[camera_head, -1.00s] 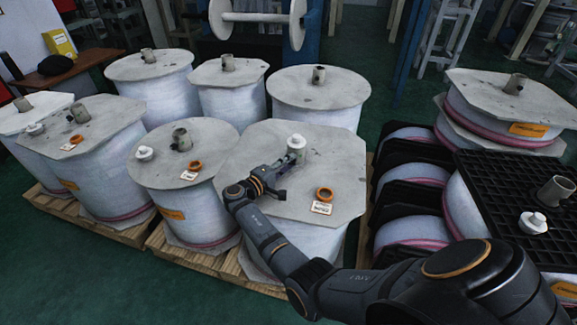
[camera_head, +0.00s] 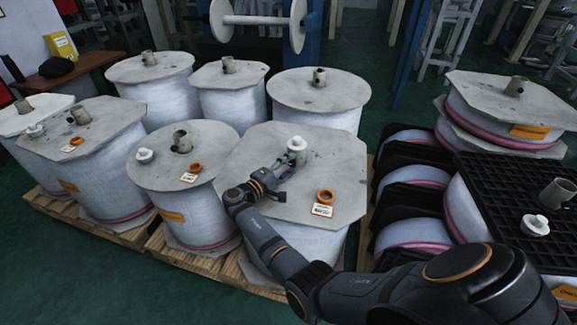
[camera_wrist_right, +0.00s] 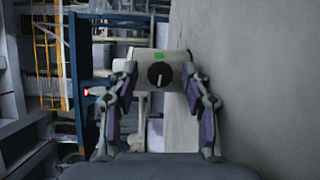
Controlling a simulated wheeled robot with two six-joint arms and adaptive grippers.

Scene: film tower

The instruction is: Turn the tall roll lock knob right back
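The tall roll (camera_head: 262,205) stands at the middle front, with a pale flange on top. A white lock cap (camera_head: 297,143) stands on this flange. In the right wrist view its white body (camera_wrist_right: 142,58) bears a round black knob (camera_wrist_right: 161,75) with a pale upright mark, and a green patch above it. My right gripper (camera_head: 286,168) is low over the flange, just in front of the cap. In the right wrist view its two fingers (camera_wrist_right: 160,82) are apart, on either side of the black knob and clear of it. My left gripper is not in view.
An orange ring (camera_head: 325,197) and a small label (camera_head: 322,210) lie on the same flange, right of my gripper. A shorter roll (camera_head: 195,205) stands close at left. Black racks with rolls (camera_head: 408,205) stand at right. More rolls stand behind.

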